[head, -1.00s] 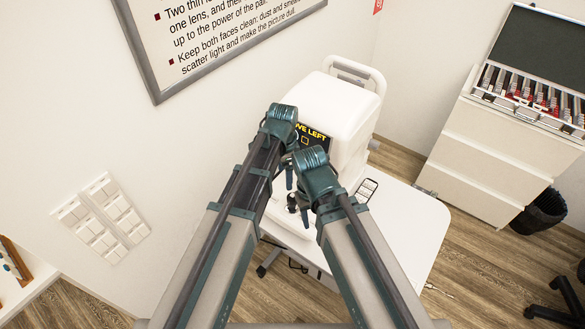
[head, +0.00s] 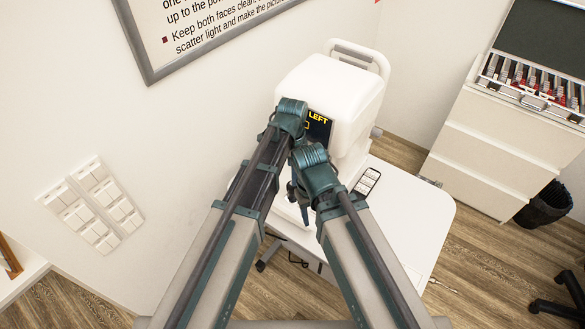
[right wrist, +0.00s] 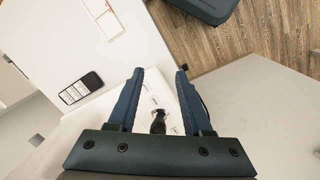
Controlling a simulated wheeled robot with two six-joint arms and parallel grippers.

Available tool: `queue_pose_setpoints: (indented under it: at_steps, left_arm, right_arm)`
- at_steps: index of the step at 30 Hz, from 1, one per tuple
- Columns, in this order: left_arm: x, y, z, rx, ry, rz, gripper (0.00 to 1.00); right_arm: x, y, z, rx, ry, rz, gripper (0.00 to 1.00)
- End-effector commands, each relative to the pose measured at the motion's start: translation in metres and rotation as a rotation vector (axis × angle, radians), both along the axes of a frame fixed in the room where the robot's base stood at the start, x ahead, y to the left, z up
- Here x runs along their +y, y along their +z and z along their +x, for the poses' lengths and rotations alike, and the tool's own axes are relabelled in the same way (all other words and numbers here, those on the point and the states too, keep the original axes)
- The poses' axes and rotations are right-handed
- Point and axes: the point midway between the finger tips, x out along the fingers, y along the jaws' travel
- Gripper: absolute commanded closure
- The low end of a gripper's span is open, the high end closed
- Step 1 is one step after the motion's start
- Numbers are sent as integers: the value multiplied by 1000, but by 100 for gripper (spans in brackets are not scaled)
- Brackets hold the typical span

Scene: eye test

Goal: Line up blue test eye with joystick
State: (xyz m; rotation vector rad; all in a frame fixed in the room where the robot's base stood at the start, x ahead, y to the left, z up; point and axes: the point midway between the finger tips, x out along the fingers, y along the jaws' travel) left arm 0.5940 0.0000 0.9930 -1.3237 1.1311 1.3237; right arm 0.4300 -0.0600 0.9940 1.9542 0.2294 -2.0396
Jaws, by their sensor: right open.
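The white eye test machine (head: 325,90) stands on a white table. Its dark screen (head: 321,128) shows the yellow word "LEFT" and part of a yellow outline; my left arm covers the rest. I see no blue test eye. The black joystick (right wrist: 158,124) shows in the right wrist view between the fingers of my right gripper (right wrist: 157,72), which is open. Whether a finger touches it I cannot tell. In the head view my right gripper (head: 292,192) is low in front of the machine, partly hidden by its wrist. My left gripper's fingers are hidden behind its own arm.
A dark handset with pale keys (head: 367,181) lies on the white table (head: 415,220) to the right of the machine. A white drawer cabinet (head: 495,150) with an open lens case (head: 530,88) stands at the right. A black bin (head: 546,204) is beside it. The table's right part is clear.

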Motion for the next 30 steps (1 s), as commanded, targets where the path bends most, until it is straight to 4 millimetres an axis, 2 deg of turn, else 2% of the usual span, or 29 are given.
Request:
queue_pose_setpoints:
  at_steps: [1,15,20,29,30]
  left_arm:
    - [0,-15,0,0,0,0,15]
    - [0,-77,0,0,0,0,15]
    - [0,-85,0,0,0,0,15]
    - [0,-85,0,0,0,0,15]
    - [0,-85,0,0,0,0,20]
  right_arm:
    - [0,-15,0,0,0,0,50]
    - [0,-77,0,0,-1,0,50]
    - [0,-85,0,0,-1,0,50]
    - [0,-85,0,0,-1,0,50]
    - [0,-85,0,0,-1,0,50]
